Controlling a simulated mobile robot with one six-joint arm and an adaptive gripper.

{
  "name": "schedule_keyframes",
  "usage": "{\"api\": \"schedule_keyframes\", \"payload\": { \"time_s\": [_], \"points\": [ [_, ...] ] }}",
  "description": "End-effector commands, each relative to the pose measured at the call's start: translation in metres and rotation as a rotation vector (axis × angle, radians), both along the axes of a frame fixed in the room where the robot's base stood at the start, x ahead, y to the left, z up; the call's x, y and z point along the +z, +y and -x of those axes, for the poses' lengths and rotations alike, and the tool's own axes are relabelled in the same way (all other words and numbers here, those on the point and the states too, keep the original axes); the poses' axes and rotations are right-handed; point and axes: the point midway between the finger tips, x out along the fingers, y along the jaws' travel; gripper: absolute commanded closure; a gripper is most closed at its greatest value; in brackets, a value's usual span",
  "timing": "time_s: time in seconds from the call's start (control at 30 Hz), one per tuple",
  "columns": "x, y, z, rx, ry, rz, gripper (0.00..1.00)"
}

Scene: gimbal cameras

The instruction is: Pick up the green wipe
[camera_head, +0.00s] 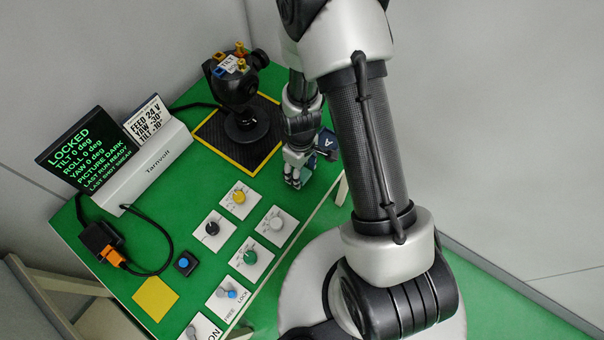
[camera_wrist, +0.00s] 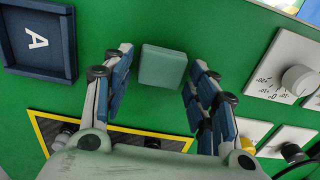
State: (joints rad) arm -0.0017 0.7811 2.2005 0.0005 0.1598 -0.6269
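The green wipe (camera_wrist: 163,67) is a small pale-green block lying on the green table (camera_wrist: 215,25). In the wrist view it sits between the fingertips of my gripper (camera_wrist: 158,72), with a gap to each finger. The gripper is open and empty, pointing down at the table. In the head view my gripper (camera_head: 294,180) is low over the right part of the table, and I cannot make out the wipe there.
A dark blue tray marked A (camera_wrist: 70,40) is beside the wipe; it also shows in the head view (camera_head: 330,153). A black gimbal camera (camera_head: 240,90) stands on a yellow-edged mat (camera_head: 207,134).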

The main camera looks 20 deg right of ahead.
Motion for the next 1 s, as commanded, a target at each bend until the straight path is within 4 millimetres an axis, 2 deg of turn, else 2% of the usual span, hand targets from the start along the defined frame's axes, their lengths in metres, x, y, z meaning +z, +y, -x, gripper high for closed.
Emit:
{"api": "schedule_keyframes", "payload": {
  "time_s": [0.33,0.67,0.87,1.0],
  "points": [
    [0.0,0.0,0.0,0.0,0.0,0.0,0.73],
    [0.004,0.0,0.0,0.0,-0.001,-0.001,0.73],
    [0.027,0.0,-0.001,0.0,-0.004,0.0,0.73],
    [0.059,0.0,-0.001,0.0,-0.005,0.0,0.73]
  ]
}}
